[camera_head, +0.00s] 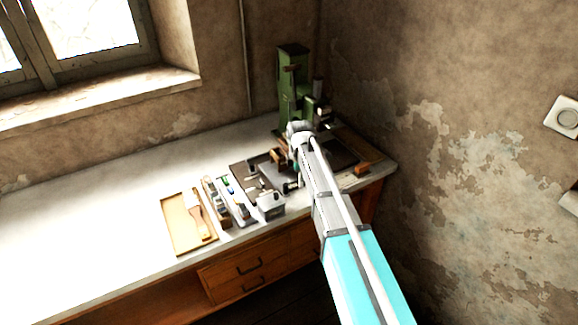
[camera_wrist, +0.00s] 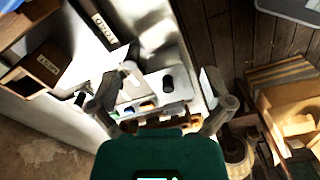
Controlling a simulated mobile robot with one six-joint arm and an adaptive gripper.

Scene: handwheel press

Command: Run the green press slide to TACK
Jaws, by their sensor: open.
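The green press (camera_head: 287,92) stands upright at the back right corner of the bench in the head view. A dark knob or wheel-like part shows at its right side, but it is too small to make out. My arm crosses in front of the press's lower part and hides some of it. I cannot read any TACK mark or tell where the slide stands. My gripper (camera_wrist: 168,85) is open in the wrist view, with its two fingers wide apart and nothing held between them. The press cannot be made out in the wrist view.
A tan board (camera_head: 178,232) with a brush-like tool lies at the bench's front. Narrow trays of small tools, a pale block (camera_head: 270,205) and a dark mat lie near my arm. The left of the white bench (camera_head: 90,230) is clear. Walls close off the corner.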

